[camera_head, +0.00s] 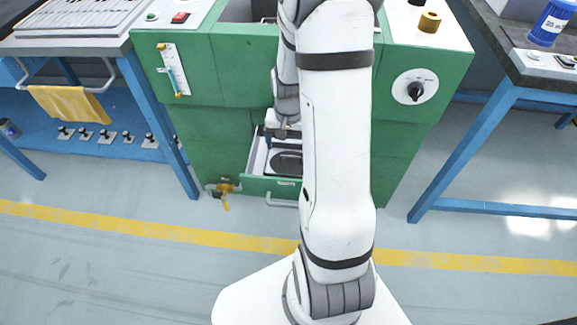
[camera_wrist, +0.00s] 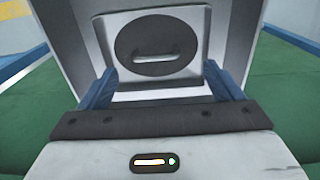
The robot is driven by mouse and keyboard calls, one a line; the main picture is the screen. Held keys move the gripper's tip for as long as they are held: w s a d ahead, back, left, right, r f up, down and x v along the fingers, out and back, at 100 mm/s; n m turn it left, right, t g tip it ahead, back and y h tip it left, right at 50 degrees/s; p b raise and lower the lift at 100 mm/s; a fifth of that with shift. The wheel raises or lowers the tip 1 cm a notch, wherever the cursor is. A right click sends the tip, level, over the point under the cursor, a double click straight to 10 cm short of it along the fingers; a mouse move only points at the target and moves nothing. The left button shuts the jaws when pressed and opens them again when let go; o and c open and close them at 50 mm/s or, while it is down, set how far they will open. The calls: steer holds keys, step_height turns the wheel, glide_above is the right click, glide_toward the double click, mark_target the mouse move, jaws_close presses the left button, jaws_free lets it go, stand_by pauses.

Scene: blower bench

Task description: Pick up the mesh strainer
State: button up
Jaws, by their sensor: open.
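The mesh strainer appears to be the dark round disc with a pale bar handle (camera_wrist: 157,50), set in a light square frame inside the open drawer. In the head view the dark disc (camera_head: 288,163) shows in the drawer, partly hidden by my arm. My gripper (camera_wrist: 160,74) is open, with its two blue fingers apart on either side of the frame's near edge in the wrist view. Nothing is between the fingertips that I can see held. In the head view my gripper (camera_head: 268,140) is over the left part of the drawer, mostly hidden.
The open drawer (camera_head: 257,187) sticks out of the green cabinet (camera_head: 220,125), its walls close around my gripper. A yellow valve (camera_head: 225,187) sticks out at lower left. Blue-legged benches stand on both sides, one with a yellow cloth (camera_head: 68,103). The floor in front is clear.

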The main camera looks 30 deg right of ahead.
mark_target(291, 160)
steer(key=f+b, duration=0.1)
steer(key=f, duration=0.1)
steer(key=f+b, duration=0.1)
steer(key=f, duration=0.1)
steer(key=f+b, duration=0.1)
steer(key=f, duration=0.2)
steer(key=shift+d, duration=0.35)
steer(key=shift+r, duration=0.15)
steer(key=shift+c, duration=0.6)
steer(key=c, duration=1)
steer(key=shift+r, duration=0.1)
